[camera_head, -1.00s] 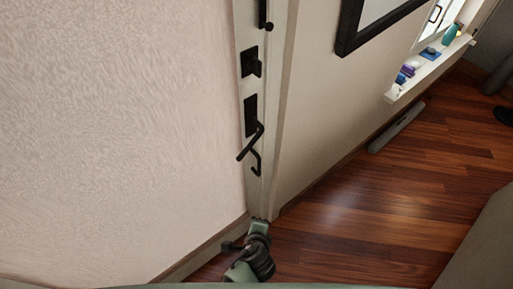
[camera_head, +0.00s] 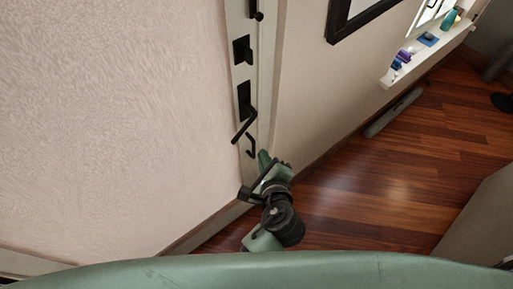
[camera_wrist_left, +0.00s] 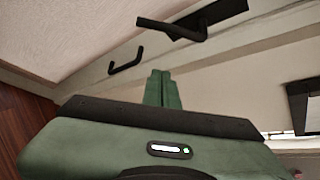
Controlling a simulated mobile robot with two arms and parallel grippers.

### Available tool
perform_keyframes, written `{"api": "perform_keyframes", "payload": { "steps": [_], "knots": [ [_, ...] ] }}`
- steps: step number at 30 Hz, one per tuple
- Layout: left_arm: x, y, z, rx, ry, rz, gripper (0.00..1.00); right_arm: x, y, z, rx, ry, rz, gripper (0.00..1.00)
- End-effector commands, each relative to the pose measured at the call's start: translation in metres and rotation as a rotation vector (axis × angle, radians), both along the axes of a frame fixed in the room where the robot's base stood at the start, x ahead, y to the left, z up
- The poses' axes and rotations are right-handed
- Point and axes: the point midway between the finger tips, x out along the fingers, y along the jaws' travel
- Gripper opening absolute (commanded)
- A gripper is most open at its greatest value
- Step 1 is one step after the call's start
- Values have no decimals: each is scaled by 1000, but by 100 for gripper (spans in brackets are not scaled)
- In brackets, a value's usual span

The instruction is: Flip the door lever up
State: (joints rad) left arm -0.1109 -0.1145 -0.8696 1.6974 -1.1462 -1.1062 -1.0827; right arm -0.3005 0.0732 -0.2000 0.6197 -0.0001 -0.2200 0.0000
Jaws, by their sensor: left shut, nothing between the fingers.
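The black door lever (camera_head: 243,126) is on the narrow pale door edge strip, its bar slanting down and left from a dark plate (camera_head: 244,98). In the left wrist view the lever (camera_wrist_left: 170,29) shows beyond the fingers at the top. A smaller black hooked bar (camera_head: 252,147) sits just below the lever; it also shows in the left wrist view (camera_wrist_left: 126,61). My left gripper (camera_head: 264,158) is green, below the lever and close to the hooked bar, apart from the lever. Its fingers (camera_wrist_left: 162,84) are together and empty. My right gripper is not in view.
Above the lever are a black square fitting (camera_head: 242,50) and another black handle (camera_head: 254,10). A textured pale wall fills the left. A dark picture frame (camera_head: 356,22) hangs at the right, beside a sill (camera_head: 425,56) with small items. Wooden floor (camera_head: 380,180) is open at right.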

Motion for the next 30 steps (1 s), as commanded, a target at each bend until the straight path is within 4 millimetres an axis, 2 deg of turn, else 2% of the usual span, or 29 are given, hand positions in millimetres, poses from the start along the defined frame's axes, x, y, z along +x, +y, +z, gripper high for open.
{"api": "perform_keyframes", "payload": {
  "steps": [1,6,15,16,18,24,30],
  "knots": [
    [7,1,-8,-1,-2,2,0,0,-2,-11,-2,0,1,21],
    [37,5,-26,-1,-3,1,0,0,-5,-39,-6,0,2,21],
    [84,11,-46,-1,-3,1,0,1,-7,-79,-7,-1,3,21],
    [81,16,-33,-1,-1,1,0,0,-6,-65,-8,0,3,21],
    [78,23,-25,-2,0,0,0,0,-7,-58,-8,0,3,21],
    [75,37,-14,-2,2,0,0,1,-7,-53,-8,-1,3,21],
    [75,40,-12,-1,2,-1,0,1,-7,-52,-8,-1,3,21]
  ]
}}
